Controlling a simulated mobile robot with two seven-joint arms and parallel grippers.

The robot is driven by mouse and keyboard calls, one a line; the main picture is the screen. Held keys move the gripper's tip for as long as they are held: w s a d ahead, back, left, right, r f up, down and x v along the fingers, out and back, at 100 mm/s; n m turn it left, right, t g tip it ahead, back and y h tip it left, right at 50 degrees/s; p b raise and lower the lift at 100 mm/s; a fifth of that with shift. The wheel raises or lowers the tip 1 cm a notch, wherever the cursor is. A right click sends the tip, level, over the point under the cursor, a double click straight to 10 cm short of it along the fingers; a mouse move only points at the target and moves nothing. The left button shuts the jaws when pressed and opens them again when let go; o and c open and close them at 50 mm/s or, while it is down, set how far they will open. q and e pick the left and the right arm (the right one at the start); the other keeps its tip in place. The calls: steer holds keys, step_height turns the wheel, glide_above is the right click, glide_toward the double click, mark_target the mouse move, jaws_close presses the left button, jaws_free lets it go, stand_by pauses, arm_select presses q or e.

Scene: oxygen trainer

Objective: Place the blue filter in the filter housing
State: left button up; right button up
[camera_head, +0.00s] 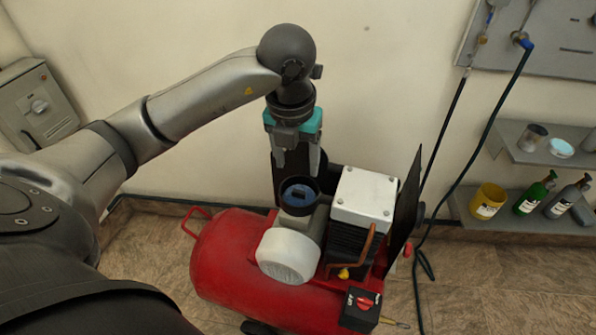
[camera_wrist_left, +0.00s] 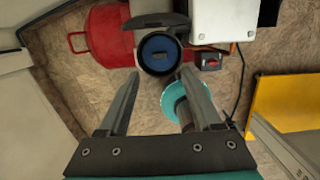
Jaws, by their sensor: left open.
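The blue filter (camera_head: 297,196) shows as a blue round face inside the dark round filter housing (camera_head: 286,207) on top of the compressor. In the left wrist view, the blue filter (camera_wrist_left: 159,54) is ringed by the black rim of the housing (camera_wrist_left: 145,68). How deep it sits I cannot tell. My left gripper (camera_head: 299,165) points down above the housing. In the left wrist view its open fingers (camera_wrist_left: 158,75) are spread to either side, with the filter just beyond the fingertips and nothing held between them.
The red compressor tank (camera_head: 225,262) stands on the floor, with a white-topped block (camera_head: 364,196) right of the housing and a thin dark panel (camera_head: 405,210) beyond. Shelves (camera_head: 520,222) with bottles and cans are at the right. Hoses hang by the wall.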

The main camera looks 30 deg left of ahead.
arm_select(q)
steer(key=r, duration=0.3)
steer(key=shift+s, duration=0.25)
stand_by(0.8)
